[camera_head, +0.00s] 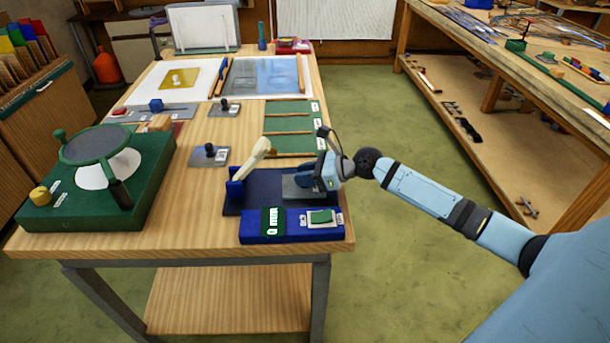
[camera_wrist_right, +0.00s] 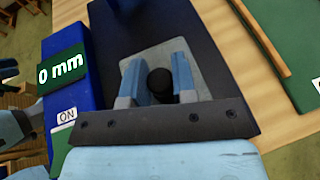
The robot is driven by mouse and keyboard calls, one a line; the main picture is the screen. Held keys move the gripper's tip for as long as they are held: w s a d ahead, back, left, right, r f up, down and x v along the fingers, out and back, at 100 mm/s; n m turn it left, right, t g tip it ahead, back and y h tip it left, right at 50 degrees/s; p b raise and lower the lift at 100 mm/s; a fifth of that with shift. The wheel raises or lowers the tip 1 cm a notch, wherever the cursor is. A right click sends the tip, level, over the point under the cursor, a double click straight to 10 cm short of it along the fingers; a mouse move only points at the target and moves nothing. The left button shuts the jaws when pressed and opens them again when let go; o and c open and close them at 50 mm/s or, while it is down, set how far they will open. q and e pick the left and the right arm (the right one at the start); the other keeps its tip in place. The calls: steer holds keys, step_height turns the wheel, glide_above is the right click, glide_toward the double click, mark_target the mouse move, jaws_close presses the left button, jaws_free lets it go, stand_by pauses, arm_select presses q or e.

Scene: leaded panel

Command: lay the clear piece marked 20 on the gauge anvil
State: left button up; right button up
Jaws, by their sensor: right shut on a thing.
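My right gripper (camera_head: 318,180) is shut on the black knob (camera_wrist_right: 160,84) of a square grey-clear piece (camera_head: 298,188). The piece also shows below the fingers in the right wrist view (camera_wrist_right: 150,55). It is over the dark blue gauge base (camera_head: 268,182); I cannot tell whether it rests there or hangs just above. Its number is not readable. The gauge display (camera_head: 273,221) reads 0 mm, as it does in the right wrist view (camera_wrist_right: 62,67). Beside it is a green switch (camera_head: 321,216) labelled ON. A cream lever (camera_head: 257,154) stands tilted up at the gauge's left. My left gripper is not in view.
Two more knobbed clear pieces lie on the table, one nearer (camera_head: 199,157) and one farther (camera_head: 217,112). A green grinder-like stand (camera_head: 150,205) fills the left front. A green slotted rack (camera_head: 290,139) lies behind the gauge. Bare wood shows between stand and gauge.

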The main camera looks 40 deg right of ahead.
steer(key=shift+r, duration=0.1)
steer(key=o, duration=0.8)
steer(key=v, duration=1.2)
